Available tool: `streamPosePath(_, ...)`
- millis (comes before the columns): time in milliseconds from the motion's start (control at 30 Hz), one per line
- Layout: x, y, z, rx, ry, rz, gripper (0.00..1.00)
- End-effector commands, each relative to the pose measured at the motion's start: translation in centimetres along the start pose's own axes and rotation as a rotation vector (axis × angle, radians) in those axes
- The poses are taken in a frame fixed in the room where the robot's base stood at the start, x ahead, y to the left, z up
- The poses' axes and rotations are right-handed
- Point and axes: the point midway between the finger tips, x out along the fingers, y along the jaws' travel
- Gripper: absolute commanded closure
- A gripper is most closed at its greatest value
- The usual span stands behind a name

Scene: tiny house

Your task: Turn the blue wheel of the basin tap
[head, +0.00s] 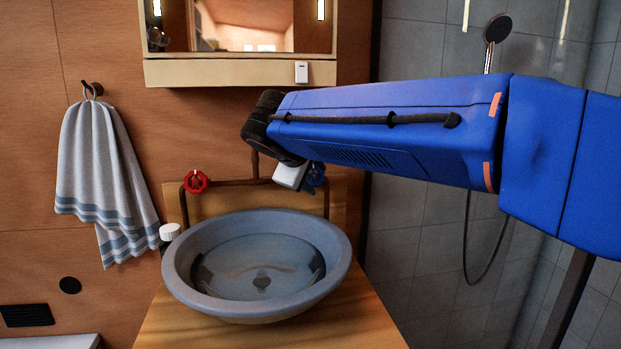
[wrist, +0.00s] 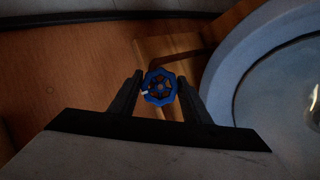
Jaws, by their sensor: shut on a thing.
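The blue wheel (wrist: 159,87) of the basin tap sits between the two fingers of my gripper (wrist: 160,93) in the wrist view. My gripper is shut on the wheel's rim, with a finger at each side. In the head view the blue wheel (head: 316,174) shows just right of my gripper's pale housing, partly hidden by it. The red wheel (head: 195,181) is on the left end of the copper tap pipe (head: 235,183). The round grey basin (head: 180,272) stands below on the wooden counter (head: 345,315).
A white-capped bottle (head: 169,232) stands at the basin's left rim. A mirror cabinet (head: 220,73) hangs above the tap. A striped towel (head: 100,170) hangs at left. A shower head (head: 497,28) and hose are behind my arm at right.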

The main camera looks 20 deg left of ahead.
Motion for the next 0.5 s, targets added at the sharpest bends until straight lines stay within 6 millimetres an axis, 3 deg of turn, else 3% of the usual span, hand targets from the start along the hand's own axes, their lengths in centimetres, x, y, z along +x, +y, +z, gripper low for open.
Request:
streamPosePath(300,-0.08,0.14,0.01,0.003,0.001,0.001,0.79)
streamPosePath(333,-0.08,0.14,0.02,0.002,0.001,0.001,0.5)
streamPosePath(367,-0.07,0.14,0.02,0.002,0.001,0.001,0.42)
streamPosePath(400,-0.06,0.12,0.03,0.002,0.001,0.001,0.38)
streamPosePath(500,-0.03,0.08,0.04,0.001,0.0,0.001,0.38)
